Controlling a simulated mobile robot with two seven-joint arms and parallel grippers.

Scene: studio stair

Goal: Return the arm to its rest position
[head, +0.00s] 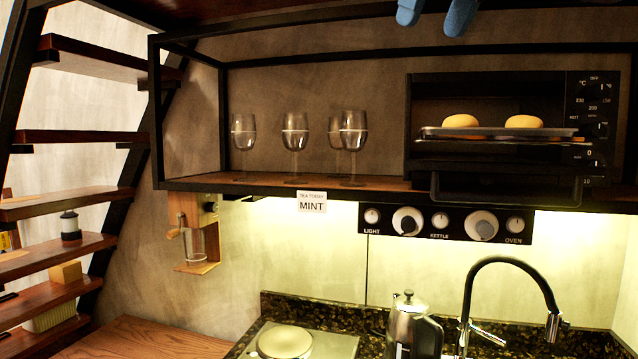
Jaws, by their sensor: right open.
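The two blue fingertips of my right gripper (434,16) show at the top edge of the head view, right of the middle. They are apart with nothing between them. They appear above the shelf and up and left of the toaster oven (500,92). The rest of the right arm is out of the frame. My left gripper is not in view.
Several wine glasses (295,132) stand on the black-framed shelf (250,184). The oven's door is down, with two buns on its tray (490,132). Below are a knob panel (445,222), a kettle (412,326), a hot plate (285,342) and a tap (505,262). Wooden stairs (75,190) rise at left.

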